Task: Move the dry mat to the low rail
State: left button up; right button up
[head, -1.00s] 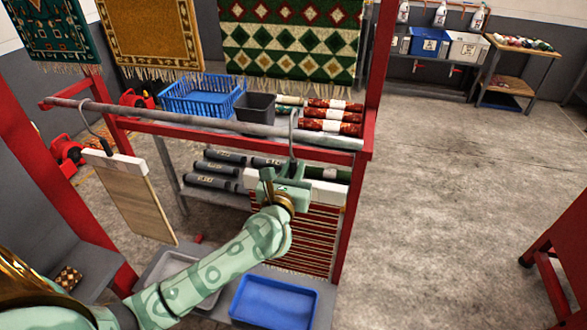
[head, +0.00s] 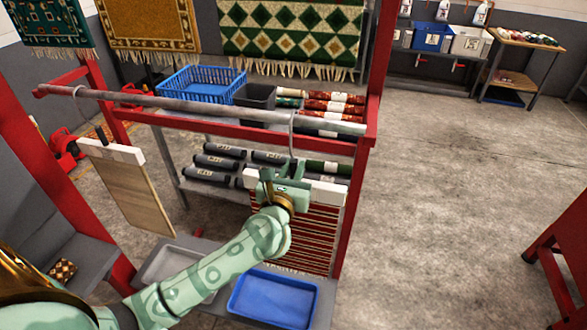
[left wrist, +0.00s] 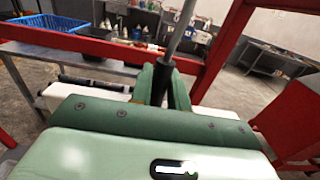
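A red-striped mat (head: 300,240) hangs from a white hanger bar (head: 325,190) with a thin hook (head: 293,135) reaching up to the grey rail (head: 200,109). The hook's top is at the rail; I cannot tell whether it rests on it. My left gripper (head: 285,190) is at the middle of the bar, closed around the hook's dark stem, seen between its fingers in the left wrist view (left wrist: 163,80). A plain beige mat (head: 130,195) hangs at the rail's left end. Which mat is dry does not show. My right gripper is out of view.
A red upright (head: 358,200) stands just right of the striped mat. Below are a blue tray (head: 272,300) and a grey tray (head: 178,268). Behind are a blue basket (head: 203,85) and rolled mats (head: 333,107). The floor at right is open, with a red frame (head: 560,250) at the edge.

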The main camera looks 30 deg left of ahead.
pick_arm(q)
jog(key=o, duration=0.4)
jog(key=shift+o, duration=0.2)
jog(key=v, duration=1.6)
jog(key=shift+s, duration=0.2)
